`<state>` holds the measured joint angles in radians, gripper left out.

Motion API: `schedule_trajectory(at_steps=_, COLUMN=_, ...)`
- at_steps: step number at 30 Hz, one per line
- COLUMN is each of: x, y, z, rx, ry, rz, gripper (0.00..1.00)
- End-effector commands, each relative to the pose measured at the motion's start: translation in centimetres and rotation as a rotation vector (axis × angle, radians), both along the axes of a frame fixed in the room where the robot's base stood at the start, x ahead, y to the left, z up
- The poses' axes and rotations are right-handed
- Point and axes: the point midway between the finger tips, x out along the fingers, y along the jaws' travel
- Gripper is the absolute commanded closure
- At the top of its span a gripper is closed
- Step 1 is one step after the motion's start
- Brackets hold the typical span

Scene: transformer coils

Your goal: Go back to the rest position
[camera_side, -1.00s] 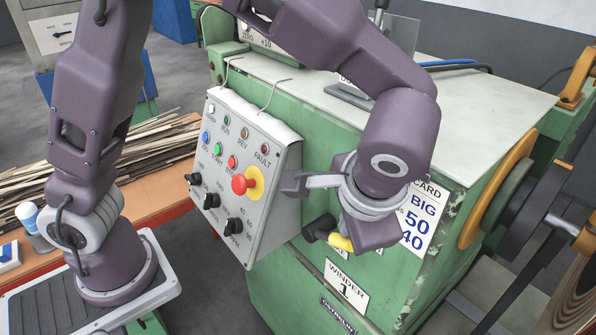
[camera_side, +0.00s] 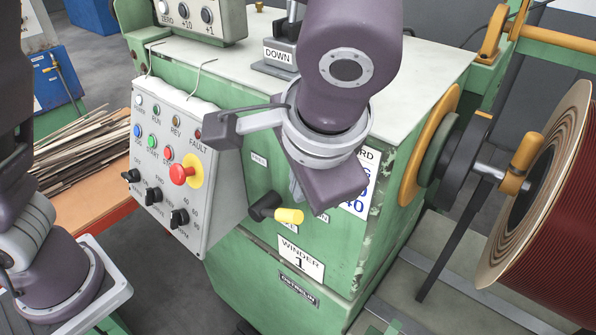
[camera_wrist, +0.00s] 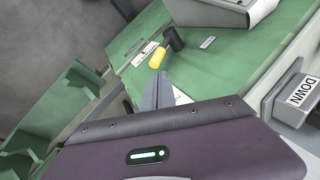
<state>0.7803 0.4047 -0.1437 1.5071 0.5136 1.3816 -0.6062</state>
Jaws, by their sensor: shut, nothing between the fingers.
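My gripper (camera_side: 297,190) hangs in front of the green winder (camera_side: 270,283), up and to the right of a black lever with a yellow grip (camera_side: 289,215). Its grey fingers are closed together with nothing between them. In the wrist view the closed fingertips (camera_wrist: 160,78) point toward the yellow grip (camera_wrist: 157,58), and a gap shows between them. The gripper body hides part of the white card on the winder's front.
A control panel (camera_side: 190,165) with a red stop button stands left of the gripper. A "DOWN" lever block (camera_side: 277,56) sits on the winder top. A large coil (camera_side: 545,215) is at the right. Wood strips (camera_side: 80,150) lie on a bench at left.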

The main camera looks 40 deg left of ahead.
Motion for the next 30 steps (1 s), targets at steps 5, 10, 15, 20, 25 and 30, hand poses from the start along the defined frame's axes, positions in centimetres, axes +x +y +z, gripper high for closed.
schedule_trajectory(at_steps=5, x=-0.5, y=-0.8, z=1.8, rx=0.001, ry=-0.002, rz=0.001, gripper=1.0)
schedule_trajectory(at_steps=10, x=-0.6, y=-0.8, z=2.1, rx=0.003, ry=-0.001, rz=0.002, gripper=1.0)
schedule_trajectory(at_steps=15, x=-0.6, y=-0.8, z=2.1, rx=0.003, ry=-0.002, rz=0.003, gripper=1.0)
schedule_trajectory(at_steps=20, x=-0.9, y=4.1, z=4.2, rx=-0.069, ry=0.005, rz=0.05, gripper=1.0)
schedule_trajectory(at_steps=25, x=-5.9, y=14.4, z=6.0, rx=-0.283, ry=-0.041, rz=0.172, gripper=1.0)
schedule_trajectory(at_steps=30, x=-11.3, y=18.6, z=4.3, rx=-0.451, ry=-0.18, rz=0.278, gripper=1.0)
